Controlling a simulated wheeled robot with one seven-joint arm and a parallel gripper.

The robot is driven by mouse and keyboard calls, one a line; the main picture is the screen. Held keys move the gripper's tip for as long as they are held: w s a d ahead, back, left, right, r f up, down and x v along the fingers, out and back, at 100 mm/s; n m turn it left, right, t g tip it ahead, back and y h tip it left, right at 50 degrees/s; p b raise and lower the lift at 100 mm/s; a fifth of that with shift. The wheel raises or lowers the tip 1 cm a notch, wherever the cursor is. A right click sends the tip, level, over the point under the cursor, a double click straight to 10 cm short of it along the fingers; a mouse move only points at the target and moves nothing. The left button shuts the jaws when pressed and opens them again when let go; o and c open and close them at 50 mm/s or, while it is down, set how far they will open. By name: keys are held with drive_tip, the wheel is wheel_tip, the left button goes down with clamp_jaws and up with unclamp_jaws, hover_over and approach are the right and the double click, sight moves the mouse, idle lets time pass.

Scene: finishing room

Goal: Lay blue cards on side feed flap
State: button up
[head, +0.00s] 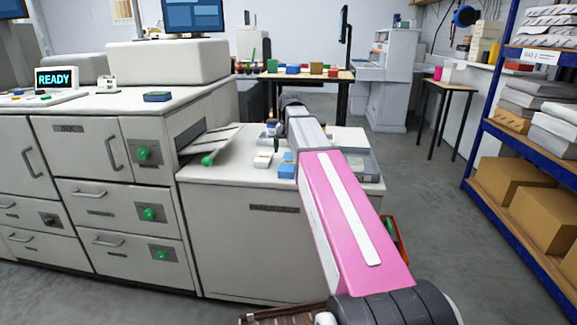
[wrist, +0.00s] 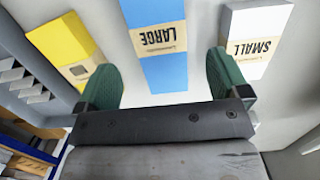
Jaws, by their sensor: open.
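A blue card pack (wrist: 160,40) with a cream band reading LARGE lies in the middle of the wrist view. My gripper (wrist: 160,62) is open, with one green finger on each side of the pack in the picture. I cannot tell whether the fingers are level with the pack or above it. In the head view the blue pack (head: 287,168) lies on the low cabinet beside my pink arm. The side feed flap (head: 217,140) sticks out, tilted, from the machine's right side, left of the packs. My arm largely hides the gripper in the head view.
A white pack (wrist: 255,35) marked SMALL and a yellow pack (wrist: 67,38) flank the blue one. The low cabinet (head: 235,185) bears them. A green knob (head: 208,160) shows by the flap. A blue-framed shelf rack (head: 487,125) stands at right, with clear floor before it.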

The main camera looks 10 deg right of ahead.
sight(288, 168)
drive_tip(key=shift+s+a+f, duration=0.1)
drive_tip(key=shift+s+f, duration=0.1)
drive_tip(key=shift+f, duration=0.75)
drive_tip(key=shift+s+a+f, duration=0.1)
drive_tip(key=shift+s+f, duration=0.05)
drive_tip(key=shift+f, duration=0.75)
drive_tip(key=shift+s+f, duration=0.2)
drive_tip(key=shift+f, duration=0.75)
drive_tip(key=c, duration=1.3)
drive_tip(key=shift+o, duration=0.2)
drive_tip(key=shift+r, duration=0.1)
